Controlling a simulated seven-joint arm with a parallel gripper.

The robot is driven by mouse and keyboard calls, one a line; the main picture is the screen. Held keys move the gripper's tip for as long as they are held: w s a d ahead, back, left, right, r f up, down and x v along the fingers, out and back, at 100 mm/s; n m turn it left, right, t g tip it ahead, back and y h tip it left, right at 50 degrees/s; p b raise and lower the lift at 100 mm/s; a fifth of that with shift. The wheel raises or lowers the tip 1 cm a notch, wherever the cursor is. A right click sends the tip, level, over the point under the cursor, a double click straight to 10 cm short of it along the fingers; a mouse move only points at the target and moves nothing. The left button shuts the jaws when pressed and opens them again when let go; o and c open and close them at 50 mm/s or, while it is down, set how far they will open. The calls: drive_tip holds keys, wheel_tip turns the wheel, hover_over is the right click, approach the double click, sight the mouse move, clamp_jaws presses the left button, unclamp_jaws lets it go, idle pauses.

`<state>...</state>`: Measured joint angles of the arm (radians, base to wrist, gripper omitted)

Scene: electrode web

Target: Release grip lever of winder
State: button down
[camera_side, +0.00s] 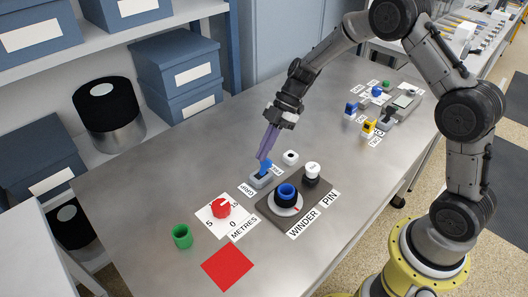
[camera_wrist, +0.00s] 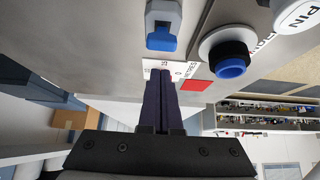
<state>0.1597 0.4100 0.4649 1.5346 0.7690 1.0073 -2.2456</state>
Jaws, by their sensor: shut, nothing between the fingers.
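The grip lever (camera_side: 265,169) is a small blue lever on a grey base beside the GRIP label, left of the winder. It also shows at the top of the wrist view (camera_wrist: 161,42). My gripper (camera_side: 263,157) has long purple fingers, shut and empty, pointing down just above the lever in the side view. In the wrist view the fingertips (camera_wrist: 161,73) show below the lever with a gap in the picture; I cannot tell whether they touch it. The winder (camera_side: 287,195) has a blue-topped black hub on a white disc and dark plate.
A white PIN knob (camera_side: 312,169) stands at the winder plate's far end. A red METRES dial (camera_side: 221,207), a green cup (camera_side: 182,236) and a red square (camera_side: 227,267) lie nearer the front. Blue and yellow levers (camera_side: 368,128) stand farther back. The table's left side is clear.

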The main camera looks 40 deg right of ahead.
drive_tip(key=a+r, duration=0.2)
drive_tip(key=a, duration=0.2)
drive_tip(key=d+f+v, duration=0.1)
drive_tip(key=v, duration=0.8)
drive_tip(key=shift+d+r, duration=0.35)
drive_tip(key=shift+d, duration=0.05)
